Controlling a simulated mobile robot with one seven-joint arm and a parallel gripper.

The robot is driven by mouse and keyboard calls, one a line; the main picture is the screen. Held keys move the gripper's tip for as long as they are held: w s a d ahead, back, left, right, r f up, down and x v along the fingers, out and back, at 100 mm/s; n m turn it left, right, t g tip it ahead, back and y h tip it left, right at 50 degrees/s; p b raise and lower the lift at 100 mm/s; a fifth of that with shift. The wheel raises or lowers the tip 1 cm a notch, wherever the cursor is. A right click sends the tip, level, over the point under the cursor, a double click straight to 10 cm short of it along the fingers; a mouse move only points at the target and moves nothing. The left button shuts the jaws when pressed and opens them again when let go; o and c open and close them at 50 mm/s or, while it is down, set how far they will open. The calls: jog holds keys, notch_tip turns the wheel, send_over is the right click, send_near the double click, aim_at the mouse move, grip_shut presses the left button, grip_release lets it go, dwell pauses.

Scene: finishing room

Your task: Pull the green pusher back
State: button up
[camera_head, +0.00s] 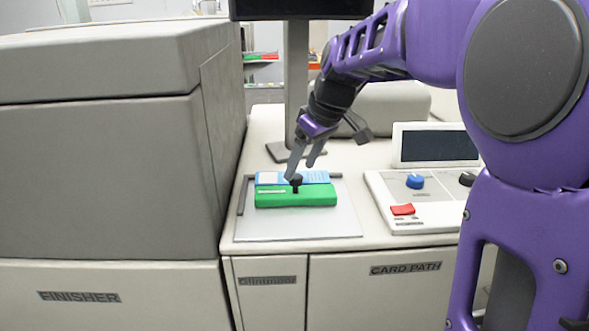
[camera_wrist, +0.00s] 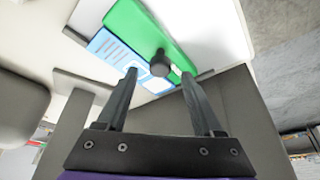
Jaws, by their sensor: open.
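The green pusher (camera_head: 318,196) is a bar with a black knob (camera_head: 296,181) on top. It lies across a pale grey plate (camera_head: 300,224) on the counter, along the front edge of a blue and white card or stack (camera_head: 320,177). My gripper (camera_head: 301,172) is above the pusher, pointing down at the knob. In the wrist view, the green pusher (camera_wrist: 135,22) is at the top, and the knob (camera_wrist: 160,64) is between and just beyond the open fingers (camera_wrist: 160,74). I cannot tell whether a finger touches the knob.
Dark guide strips (camera_head: 243,196) edge the plate at left and back. The large grey finisher (camera_head: 105,150) stands at left. A control panel (camera_head: 420,200) with a blue knob (camera_head: 415,181), a red button (camera_head: 402,209) and a screen (camera_head: 437,146) is at right. A monitor stand (camera_head: 297,90) rises behind.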

aim_at(297, 176)
jog(key=shift+x, duration=1.55)
grip_shut()
